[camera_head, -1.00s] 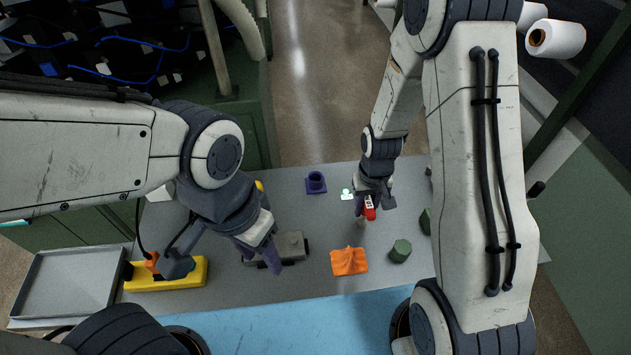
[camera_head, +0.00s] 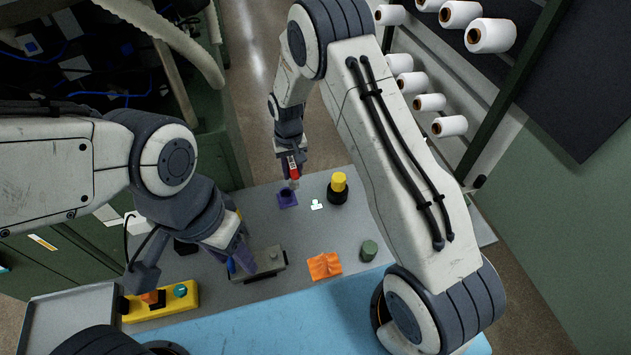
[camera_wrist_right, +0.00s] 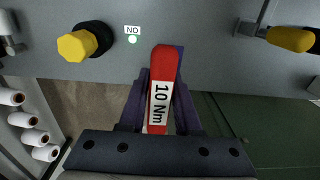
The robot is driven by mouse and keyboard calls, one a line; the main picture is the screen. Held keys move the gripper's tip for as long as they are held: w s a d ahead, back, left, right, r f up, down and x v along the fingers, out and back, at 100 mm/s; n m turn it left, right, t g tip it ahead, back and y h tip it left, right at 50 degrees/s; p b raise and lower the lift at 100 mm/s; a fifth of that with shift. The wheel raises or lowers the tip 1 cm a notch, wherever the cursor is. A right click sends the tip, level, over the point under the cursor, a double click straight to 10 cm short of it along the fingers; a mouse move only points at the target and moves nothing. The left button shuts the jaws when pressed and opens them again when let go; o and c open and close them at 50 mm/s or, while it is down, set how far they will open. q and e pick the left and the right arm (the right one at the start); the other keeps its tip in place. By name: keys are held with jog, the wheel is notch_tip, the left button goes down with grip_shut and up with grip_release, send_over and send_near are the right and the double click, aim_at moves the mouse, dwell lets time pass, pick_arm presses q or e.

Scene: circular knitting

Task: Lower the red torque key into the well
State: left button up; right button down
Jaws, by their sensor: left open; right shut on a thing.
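The red torque key (camera_head: 293,172) is held by my right gripper (camera_head: 291,160), which is shut on it. In the right wrist view the key (camera_wrist_right: 160,65) shows its "10 Nm" label between the fingers of that gripper (camera_wrist_right: 161,100). The well is a dark purple holder on a square base (camera_head: 287,199) near the table's far edge. The key hangs just above it in the head view; whether it has entered cannot be told. In the wrist view a corner of the well shows behind the key. My left gripper (camera_head: 238,257) is open over a grey box.
A yellow knob on a black base (camera_head: 338,188) and a small white label (camera_head: 317,204) stand right of the well. A yellow-handled tool (camera_wrist_right: 291,39) shows in the wrist view.

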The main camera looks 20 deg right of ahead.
pick_arm(q)
notch_tip(320, 180, up, 2)
jog(key=shift+r+p, duration=0.1)
jog(key=shift+p, duration=0.4)
pick_arm(e)
jog(key=shift+w+a+r, duration=0.95)
jog(key=shift+w+a, duration=0.15)
jog(key=shift+a, duration=0.1)
pick_arm(q)
jog(key=shift+f+b, duration=2.25)
pick_arm(e)
send_over(287, 196)
jog(key=s, duration=0.1)
jog(key=shift+a+f, duration=0.15)
jog(key=shift+f, duration=2.75)
pick_arm(q)
jog(key=shift+f+b, duration=2.2)
pick_arm(e)
jog(key=shift+f, duration=2.4)
jog(key=c, duration=0.5)
grip_release()
